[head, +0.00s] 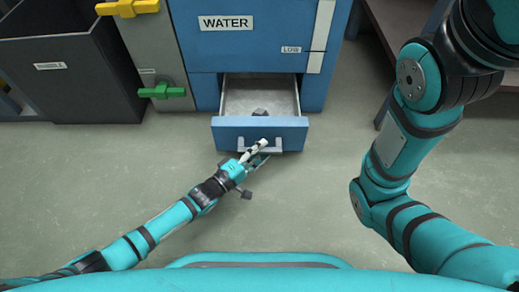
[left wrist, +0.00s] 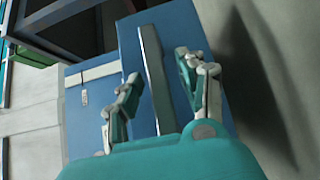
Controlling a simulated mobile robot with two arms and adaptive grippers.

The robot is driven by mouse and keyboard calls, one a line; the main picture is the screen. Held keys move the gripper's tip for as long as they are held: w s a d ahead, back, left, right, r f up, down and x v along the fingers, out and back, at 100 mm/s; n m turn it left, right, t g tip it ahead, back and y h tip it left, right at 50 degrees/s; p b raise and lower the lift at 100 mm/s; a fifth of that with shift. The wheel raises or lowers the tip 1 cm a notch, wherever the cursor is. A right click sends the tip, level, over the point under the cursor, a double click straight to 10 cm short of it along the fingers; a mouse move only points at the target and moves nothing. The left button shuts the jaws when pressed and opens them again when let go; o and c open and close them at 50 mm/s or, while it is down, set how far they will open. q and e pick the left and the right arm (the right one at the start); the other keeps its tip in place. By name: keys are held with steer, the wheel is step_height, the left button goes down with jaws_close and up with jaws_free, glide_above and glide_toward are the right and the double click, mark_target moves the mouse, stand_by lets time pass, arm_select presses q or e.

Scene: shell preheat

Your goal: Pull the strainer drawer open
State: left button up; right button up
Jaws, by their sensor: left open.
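The strainer drawer (head: 228,134) is the blue-fronted drawer low in the blue cabinet. It stands pulled out, and its grey inside (head: 240,95) shows from above. A small dark thing (head: 259,112) lies in it near the front. A light grey bar handle (head: 277,145) is on its front. My left gripper (head: 263,148) is at the handle, fingers open; whether they touch it I cannot tell. In the left wrist view the fingers (left wrist: 160,95) are spread, with a grey bar and blue panels beyond. My right arm shows at the right, but its gripper is out of view.
The blue cabinet (head: 260,52) carries a WATER label. A green valve handle (head: 163,91) and a yellow one (head: 127,8) are left of it. A dark bin (head: 75,85) stands at the far left, and a shelf at the upper right. The floor (head: 310,190) before the drawer is clear.

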arm_select(q)
steer(key=shift+s+a, duration=0.15)
steer(key=v, duration=1.1)
steer(key=shift+s+a, duration=0.2)
steer(key=shift+r, duration=0.2)
